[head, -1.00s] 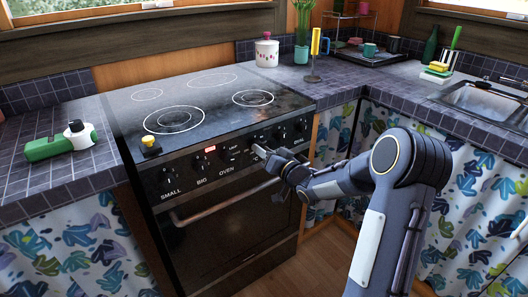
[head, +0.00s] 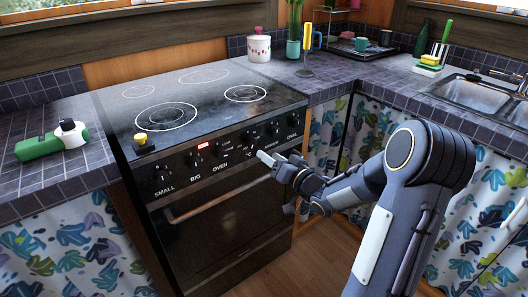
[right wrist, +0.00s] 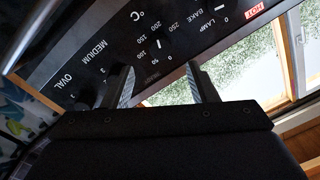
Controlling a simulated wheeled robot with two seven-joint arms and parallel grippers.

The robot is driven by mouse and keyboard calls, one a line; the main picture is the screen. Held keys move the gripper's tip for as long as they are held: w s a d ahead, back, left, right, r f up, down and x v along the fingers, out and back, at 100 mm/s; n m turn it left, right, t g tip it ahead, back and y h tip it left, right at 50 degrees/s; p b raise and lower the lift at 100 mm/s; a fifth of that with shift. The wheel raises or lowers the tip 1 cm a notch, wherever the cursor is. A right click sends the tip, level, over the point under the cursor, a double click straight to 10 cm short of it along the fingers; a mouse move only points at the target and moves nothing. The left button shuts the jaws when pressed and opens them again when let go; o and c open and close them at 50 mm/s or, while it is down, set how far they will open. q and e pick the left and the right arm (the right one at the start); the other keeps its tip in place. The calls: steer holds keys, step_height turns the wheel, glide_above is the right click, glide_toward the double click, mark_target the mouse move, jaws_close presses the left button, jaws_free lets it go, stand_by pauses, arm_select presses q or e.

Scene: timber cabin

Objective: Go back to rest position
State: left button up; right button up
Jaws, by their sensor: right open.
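My right gripper (head: 266,160) is in front of the stove's control panel (head: 213,160), near the temperature dial. Its jaws are open with nothing between them. In the right wrist view the two fingers of my right gripper (right wrist: 165,88) stand apart below the temperature dial markings (right wrist: 160,45). My right arm comes in from the lower right of the head view. My left gripper is not in view.
The black stove (head: 205,250) has an oven handle (head: 215,195) below the panel. A red light (head: 204,145) shows on the panel. Counters (head: 90,170) flank the stove. A green bottle (head: 40,146) lies at left. The floor (head: 325,255) before the stove is partly clear.

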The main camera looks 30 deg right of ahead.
steer(key=shift+s, duration=0.35)
stand_by(0.3)
steer(key=s+a+f+n+g+y, duration=0.1)
steer(key=s+a+g, duration=0.4)
steer(key=s, duration=0.5)
steer(key=s+a+n+g, duration=0.1)
steer(key=s+a+g, duration=0.2)
steer(key=s+a, duration=0.55)
steer(key=s+a+f+n+g+y, duration=0.1)
steer(key=s+a+g, duration=0.35)
steer(key=s, duration=0.65)
step_height(320, 180, up, 19)
steer(key=p, duration=1.8)
steer(key=shift+w, duration=0.15)
